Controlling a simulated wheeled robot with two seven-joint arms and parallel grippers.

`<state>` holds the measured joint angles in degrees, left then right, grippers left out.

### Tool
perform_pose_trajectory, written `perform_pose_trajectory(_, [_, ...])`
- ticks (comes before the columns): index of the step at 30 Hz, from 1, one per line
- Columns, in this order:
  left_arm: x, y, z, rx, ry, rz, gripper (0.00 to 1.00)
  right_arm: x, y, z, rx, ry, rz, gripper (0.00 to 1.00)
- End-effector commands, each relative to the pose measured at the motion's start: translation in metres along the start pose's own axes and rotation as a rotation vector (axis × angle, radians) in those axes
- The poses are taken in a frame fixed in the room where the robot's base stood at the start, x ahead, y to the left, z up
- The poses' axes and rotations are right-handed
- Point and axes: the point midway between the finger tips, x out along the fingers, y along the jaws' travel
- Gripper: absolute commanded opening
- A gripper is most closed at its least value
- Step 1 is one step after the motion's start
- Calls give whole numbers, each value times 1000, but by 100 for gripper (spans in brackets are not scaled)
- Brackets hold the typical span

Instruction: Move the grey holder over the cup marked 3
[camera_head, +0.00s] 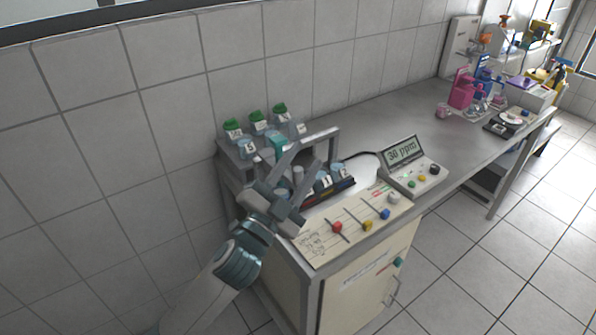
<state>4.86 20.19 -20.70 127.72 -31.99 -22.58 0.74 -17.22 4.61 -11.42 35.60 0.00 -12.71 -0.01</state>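My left gripper (283,180) reaches in from the lower left, over the left end of the bench at the rack. Its fingers overlap grey rack parts, so I cannot tell whether they are open or shut on something. A grey frame (318,135) with a raised bar stands behind and right of the gripper. I cannot clearly make out the grey holder among these grey parts. Small cups with pale labels (324,181) stand in a dark tray at the front right of the rack; the gripper hides others. The number 3 is not readable. My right gripper is not in view.
In front lies a panel (350,222) with coloured knobs. A meter reading "30 ppm" (404,152) stands to the right. The bench top (400,118) beyond is clear up to pink and blue items.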

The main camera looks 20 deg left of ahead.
Motion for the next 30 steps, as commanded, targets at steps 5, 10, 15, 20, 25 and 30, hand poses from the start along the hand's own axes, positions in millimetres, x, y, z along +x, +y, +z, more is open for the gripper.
perform_pose_trajectory(5, [36,-25,-98,250,409,-42,38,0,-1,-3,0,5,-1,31])
perform_pose_trajectory(10, [38,-20,-171,509,771,-27,38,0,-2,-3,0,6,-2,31])
perform_pose_trajectory(15, [25,2,-206,794,1094,52,38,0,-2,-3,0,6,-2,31])
perform_pose_trajectory(20, [14,22,-199,1078,1347,195,38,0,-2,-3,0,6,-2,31])
perform_pose_trajectory(25, [11,25,-156,1387,1540,426,38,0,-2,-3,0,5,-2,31])
perform_pose_trajectory(30, [18,-7,-90,1675,1627,746,38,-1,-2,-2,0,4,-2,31])
